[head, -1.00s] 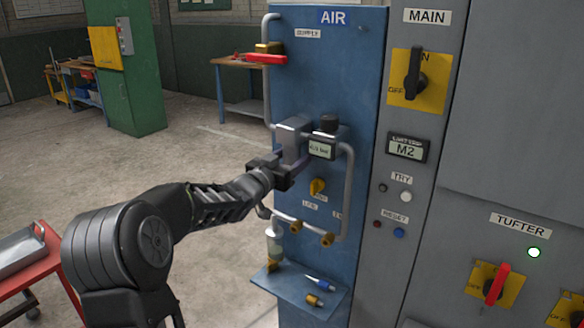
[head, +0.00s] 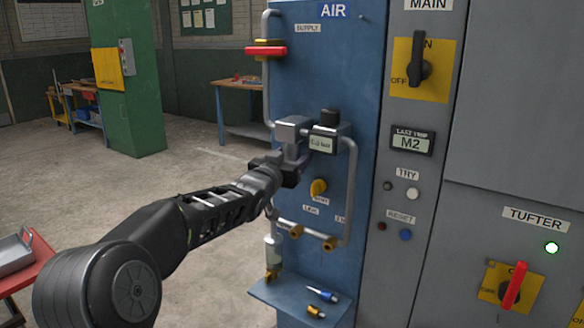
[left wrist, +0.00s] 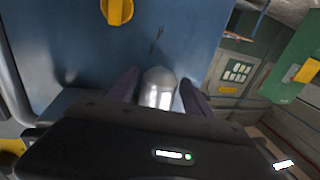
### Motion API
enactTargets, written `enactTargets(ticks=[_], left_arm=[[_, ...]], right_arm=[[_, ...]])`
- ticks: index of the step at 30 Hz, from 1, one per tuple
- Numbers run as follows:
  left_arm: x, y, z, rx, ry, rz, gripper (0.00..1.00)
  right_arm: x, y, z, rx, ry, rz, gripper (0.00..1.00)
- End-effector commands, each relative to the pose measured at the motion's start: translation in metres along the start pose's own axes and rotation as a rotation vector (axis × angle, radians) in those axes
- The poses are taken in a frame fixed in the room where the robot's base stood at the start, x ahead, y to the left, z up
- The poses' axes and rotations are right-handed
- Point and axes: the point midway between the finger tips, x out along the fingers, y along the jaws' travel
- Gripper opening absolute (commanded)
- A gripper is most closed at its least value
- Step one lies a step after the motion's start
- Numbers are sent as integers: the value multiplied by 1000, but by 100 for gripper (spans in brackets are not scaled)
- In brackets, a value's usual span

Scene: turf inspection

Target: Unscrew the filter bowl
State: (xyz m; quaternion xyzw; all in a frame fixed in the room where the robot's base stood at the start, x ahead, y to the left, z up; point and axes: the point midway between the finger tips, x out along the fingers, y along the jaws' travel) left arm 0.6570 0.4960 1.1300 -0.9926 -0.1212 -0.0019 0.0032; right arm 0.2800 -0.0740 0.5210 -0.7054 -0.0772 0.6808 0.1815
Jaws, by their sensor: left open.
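The grey filter head (head: 291,129) is mounted on the blue air panel, left of the pressure gauge (head: 323,143). The filter bowl (head: 293,152) hangs below it, a rounded metal cylinder partly hidden by my gripper. In the left wrist view the bowl (left wrist: 158,90) stands between the two fingers. My left gripper (head: 282,169) is open, its fingers either side of the bowl; a gap shows at least on the right. It also shows in the left wrist view (left wrist: 160,92). My right gripper is not in view.
A yellow knob (head: 318,188) and grey pipes (head: 351,190) lie close to the gripper. The red supply handle (head: 266,51) lies crosswise on its pipe. A small blue shelf (head: 290,300) below holds small fittings. Open floor lies to the left.

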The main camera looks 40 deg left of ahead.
Motion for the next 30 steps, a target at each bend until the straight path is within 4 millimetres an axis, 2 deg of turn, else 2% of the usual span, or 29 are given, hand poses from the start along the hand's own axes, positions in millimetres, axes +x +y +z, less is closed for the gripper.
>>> enactTargets(ticks=[1,3,8,20,30], left_arm=[[0,1,4,-2,1,-3,59],[-1,2,4,-3,-1,-8,59],[-2,2,2,-5,-3,-16,59],[-2,2,-1,-6,-4,-16,59],[-2,3,-22,-6,-4,-15,59]], right_arm=[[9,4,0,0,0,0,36],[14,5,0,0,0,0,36],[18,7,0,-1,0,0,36],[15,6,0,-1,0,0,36],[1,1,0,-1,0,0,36]])
